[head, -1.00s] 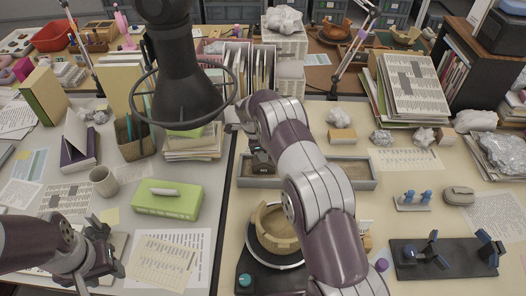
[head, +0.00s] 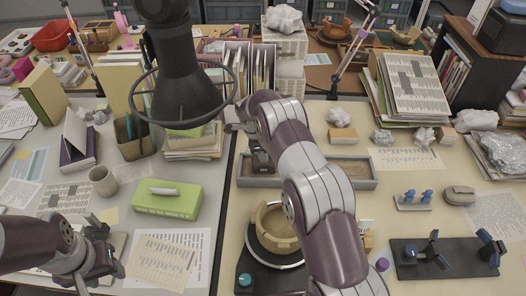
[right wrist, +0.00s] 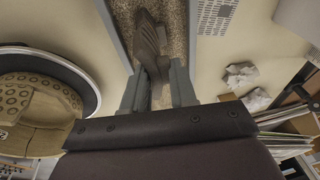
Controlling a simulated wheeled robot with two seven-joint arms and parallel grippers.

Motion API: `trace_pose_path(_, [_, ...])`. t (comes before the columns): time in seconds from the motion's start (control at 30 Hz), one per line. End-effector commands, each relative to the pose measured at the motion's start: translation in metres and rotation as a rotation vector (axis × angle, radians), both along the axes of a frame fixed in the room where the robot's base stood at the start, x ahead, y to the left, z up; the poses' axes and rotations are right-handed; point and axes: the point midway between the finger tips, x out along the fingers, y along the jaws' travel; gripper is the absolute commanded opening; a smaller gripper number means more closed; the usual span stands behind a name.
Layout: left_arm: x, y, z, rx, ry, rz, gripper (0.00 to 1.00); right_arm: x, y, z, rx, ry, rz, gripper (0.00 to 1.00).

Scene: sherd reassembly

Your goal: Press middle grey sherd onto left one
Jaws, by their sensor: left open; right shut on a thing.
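My right gripper (right wrist: 160,88) is shut on a dark grey sherd (right wrist: 148,38), which stands out between its fingers in the right wrist view. The held sherd is over or in the sand tray (right wrist: 112,30); I cannot tell whether it touches the sand. In the head view the right gripper (head: 262,166) is at the tray's left end, and my arm hides part of the tray (head: 320,184). I cannot make out a separate left sherd. My left gripper (head: 112,270) is open and empty over the table at lower left.
A partial tan bowl (head: 268,222) stands on a turntable (head: 262,262) in front of the tray. A green box (head: 166,203) and papers lie to the left. A dark stand with blue clamps (head: 440,262) is at right. White crumpled lumps (head: 381,137) lie behind the tray.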

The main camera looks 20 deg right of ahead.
Motion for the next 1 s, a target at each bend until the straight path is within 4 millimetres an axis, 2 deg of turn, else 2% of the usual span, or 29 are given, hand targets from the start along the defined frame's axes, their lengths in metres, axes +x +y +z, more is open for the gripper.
trace_pose_path(0.27, [0.000,0.000,0.000,0.000,0.000,0.000,0.47,-0.001,0.000,-0.001,0.000,0.003,-0.001,0.05])
trace_pose_path(0.3, [0.000,0.000,0.000,0.000,0.000,0.000,0.47,-0.001,0.000,-0.001,0.000,0.003,-0.001,0.40])
trace_pose_path(0.37, [0.000,0.000,0.000,0.000,0.000,0.000,0.47,-0.001,0.000,-0.001,0.000,0.003,-0.001,0.56])
trace_pose_path(0.67, [0.000,0.000,-0.001,0.000,0.000,0.000,0.47,0.000,0.001,0.001,0.000,0.001,0.000,0.56])
trace_pose_path(0.77, [0.000,0.000,-0.006,0.000,0.000,0.000,0.47,0.000,0.004,0.015,-0.001,-0.002,0.000,0.56])
trace_pose_path(0.9, [0.000,0.000,-0.013,0.000,0.000,0.000,0.47,-0.001,0.011,0.044,0.000,-0.001,0.001,0.56])
trace_pose_path(1.0, [0.000,0.000,-0.011,0.000,0.000,0.000,0.47,-0.002,0.015,0.062,0.000,0.001,0.001,0.56])
